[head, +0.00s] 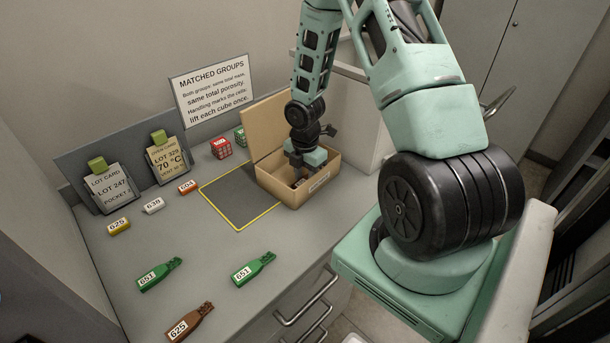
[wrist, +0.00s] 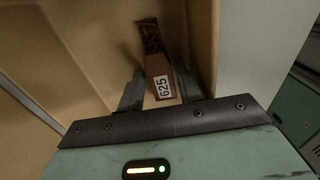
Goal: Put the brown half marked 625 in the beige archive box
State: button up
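The beige archive box (head: 316,190) stands open on the counter, its lid raised at the back. My gripper (head: 300,182) reaches down into it from above. In the wrist view a brown half marked 625 (wrist: 162,84) lies between the two fingers of my gripper (wrist: 158,82), its lattice end pointing away. The fingers are close along its sides; I cannot tell whether they press on it or whether it rests on the box floor. Another brown half marked 625 (head: 190,322) lies on the counter at the front.
Two green halves marked 651 (head: 160,274) (head: 254,269) lie on the counter. A yellow-outlined dark mat (head: 240,203) is bare left of the box. Small labelled tags (head: 153,205), two lot cards (head: 167,159), red and green cubes (head: 221,148) and a sign (head: 212,90) stand behind.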

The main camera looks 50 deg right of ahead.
aim_at(305, 180)
notch_tip(305, 180, up, 12)
jog(key=s+a+r+m, duration=0.2)
jog(key=a+r, duration=0.2)
jog(key=a, duration=0.6)
jog(key=s+a+r+m, duration=0.1)
jog(key=a+r+m, duration=0.25)
jog(key=a, duration=0.75)
jog(key=s+a+r+m, duration=0.2)
jog(key=s+a, duration=0.4)
jog(key=s, duration=0.2)
jog(key=s+a+r+m, duration=0.3)
jog(key=s+a, duration=0.4)
jog(key=shift+s+r+y+p, duration=0.15)
jog(key=shift+s+y+p, duration=0.15)
jog(key=shift+s+p, duration=0.15)
jog(key=shift+a, duration=0.1)
jog(key=shift+w+f+b, duration=0.1)
jog(key=shift+f+b, duration=0.15)
jog(key=shift+b, duration=0.05)
